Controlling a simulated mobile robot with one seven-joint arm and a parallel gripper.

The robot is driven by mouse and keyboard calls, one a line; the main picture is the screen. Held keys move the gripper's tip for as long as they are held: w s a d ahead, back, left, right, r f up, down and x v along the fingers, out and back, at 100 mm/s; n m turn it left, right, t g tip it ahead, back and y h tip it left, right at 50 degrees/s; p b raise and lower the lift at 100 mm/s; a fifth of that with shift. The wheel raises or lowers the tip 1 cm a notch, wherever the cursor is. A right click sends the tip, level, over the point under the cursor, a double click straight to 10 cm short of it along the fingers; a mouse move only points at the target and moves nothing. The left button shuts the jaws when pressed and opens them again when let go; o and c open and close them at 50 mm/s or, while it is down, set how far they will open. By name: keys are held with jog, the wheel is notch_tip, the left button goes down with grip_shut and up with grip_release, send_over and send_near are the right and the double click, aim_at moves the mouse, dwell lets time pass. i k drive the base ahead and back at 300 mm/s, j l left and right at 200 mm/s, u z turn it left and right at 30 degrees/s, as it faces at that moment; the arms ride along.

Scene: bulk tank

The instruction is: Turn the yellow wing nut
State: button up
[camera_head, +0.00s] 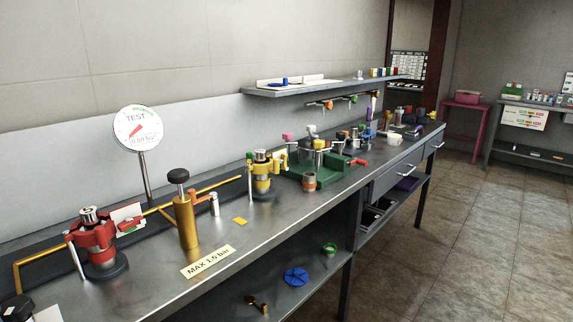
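A fitting with a yellow clamp (262,184) stands upright on a dark round base on the steel bench, near the middle of the view. A yellow part (281,160) sticks out at the clamp's upper right. It may be the yellow wing nut, but it is too small to tell its exact shape or how it is turned. A pale rod hangs at the clamp's left side. My gripper is not in view, and nothing touches the yellow clamp.
A similar red-clamped fitting (98,243), a brass pump (186,222) and a round TEST gauge (139,129) stand at the left on the bench (255,224). A green tray (335,176) with several parts lies behind the yellow clamp. A wall shelf (320,87) hangs above. Floor at right is clear.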

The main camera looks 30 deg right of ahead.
aim_at(283, 159)
jog(key=i+l+z, duration=0.1)
jog(key=l+z, duration=0.15)
jog(key=z, duration=0.15)
jog(key=i+l+z, duration=0.15)
jog(key=z, duration=0.2)
jog(key=i+l+z, duration=0.15)
jog(key=l+z, duration=0.25)
jog(key=j, duration=0.1)
